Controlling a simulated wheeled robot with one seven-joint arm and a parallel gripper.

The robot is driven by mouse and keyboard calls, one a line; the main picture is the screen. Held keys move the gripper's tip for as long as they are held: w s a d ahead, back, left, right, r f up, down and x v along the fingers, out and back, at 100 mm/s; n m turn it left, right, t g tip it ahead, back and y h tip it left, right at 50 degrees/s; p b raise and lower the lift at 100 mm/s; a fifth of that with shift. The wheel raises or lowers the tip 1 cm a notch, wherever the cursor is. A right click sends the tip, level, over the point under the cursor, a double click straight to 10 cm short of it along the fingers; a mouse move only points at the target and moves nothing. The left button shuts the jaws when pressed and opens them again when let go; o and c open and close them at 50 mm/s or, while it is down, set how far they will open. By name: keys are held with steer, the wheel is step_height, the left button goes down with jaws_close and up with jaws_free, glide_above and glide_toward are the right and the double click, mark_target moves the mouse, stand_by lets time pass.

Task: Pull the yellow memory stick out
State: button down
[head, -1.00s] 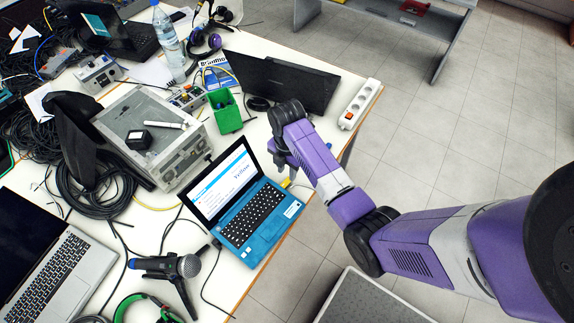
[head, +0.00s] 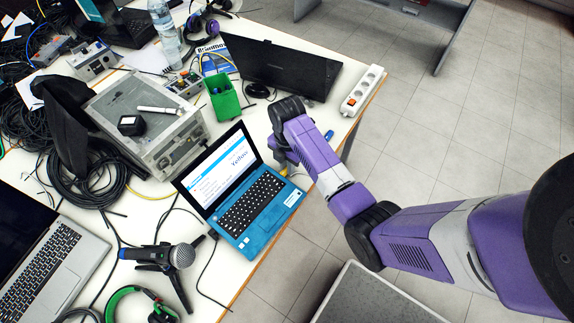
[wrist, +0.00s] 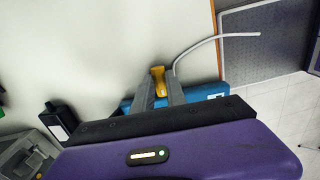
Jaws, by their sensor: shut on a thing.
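The blue laptop (head: 280,217) stands open on the white table, its screen (head: 222,170) lit with a page that includes a large word. The yellow memory stick (wrist: 157,74) shows in the wrist view between the two fingers of my gripper (wrist: 160,88), which is shut on it. A small yellow bit (head: 284,171) of it shows in the head view by the laptop's right rear corner, below my gripper (head: 284,160). The laptop's blue edge (wrist: 205,93) lies right behind the fingers in the wrist view. Whether the stick still sits in the port is hidden.
A green box (head: 223,97), a dark monitor (head: 278,66) and a white power strip (head: 362,90) stand behind my gripper.

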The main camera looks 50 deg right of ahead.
steer(key=shift+d+r, duration=0.15)
steer(key=shift+d, duration=0.5)
steer(key=shift+s+d, duration=0.15)
steer(key=shift+d, duration=1.95)
